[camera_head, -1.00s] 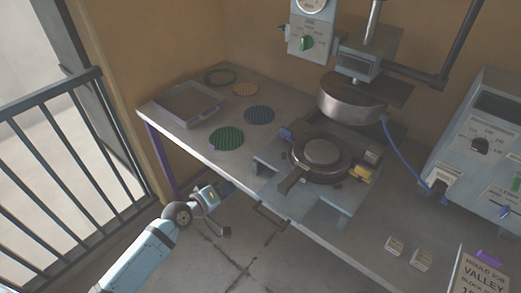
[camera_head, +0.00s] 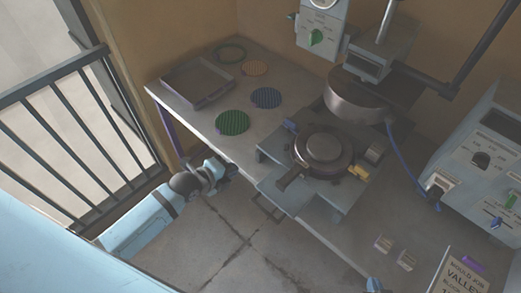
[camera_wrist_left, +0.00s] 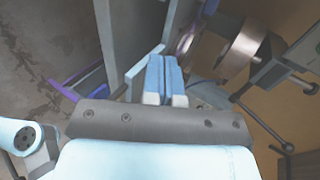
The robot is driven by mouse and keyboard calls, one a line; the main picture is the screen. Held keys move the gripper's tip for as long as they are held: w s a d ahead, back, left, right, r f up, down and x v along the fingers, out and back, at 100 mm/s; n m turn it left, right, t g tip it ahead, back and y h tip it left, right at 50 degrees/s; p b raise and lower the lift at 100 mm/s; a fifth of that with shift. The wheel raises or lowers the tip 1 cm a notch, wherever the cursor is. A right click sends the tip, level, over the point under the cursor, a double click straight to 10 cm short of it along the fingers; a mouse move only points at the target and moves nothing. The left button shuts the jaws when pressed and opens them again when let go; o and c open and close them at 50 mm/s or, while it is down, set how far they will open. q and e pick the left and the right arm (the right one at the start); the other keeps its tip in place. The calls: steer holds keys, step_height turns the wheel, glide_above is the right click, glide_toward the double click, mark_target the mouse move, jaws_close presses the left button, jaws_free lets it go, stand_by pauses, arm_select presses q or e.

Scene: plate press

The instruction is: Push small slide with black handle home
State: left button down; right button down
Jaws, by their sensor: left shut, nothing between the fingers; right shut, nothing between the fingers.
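A small slide plate (camera_head: 266,190) juts from the front of the press base, near a dark bar handle (camera_head: 268,208) at the table's front edge; I cannot tell for sure which part this handle belongs to. A round dark mould (camera_head: 322,150) with a dark grip sits on the base. My left gripper (camera_head: 228,173) is by the table's front edge, left of the slide; its tips are hard to see there. In the left wrist view its blue fingers (camera_wrist_left: 165,72) are shut together and empty. My right gripper (camera_head: 374,285) barely shows at the bottom edge, shut.
The press head (camera_head: 358,98) hangs over the base's back. A tray (camera_head: 196,82) and several round plates lie on the table's left. A control box (camera_head: 478,150) stands right. Small blocks (camera_head: 382,243) lie at front right. A railing (camera_head: 70,110) is at left.

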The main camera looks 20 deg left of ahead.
arm_select(q)
steer(key=p, duration=0.1)
glide_toward(265, 153)
step_height(265, 153, down, 3)
steer(key=w, duration=0.2)
steer(key=w+d, duration=0.1)
steer(key=w+p, duration=0.1)
steer(key=shift+w+d+f, duration=0.1)
steer(key=shift+w+d, duration=0.2)
steer(key=shift+w, duration=0.05)
steer(key=shift+w+d, duration=0.2)
steer(key=shift+w, duration=0.25)
steer(key=shift+f, duration=0.1)
steer(key=shift+w, duration=0.1)
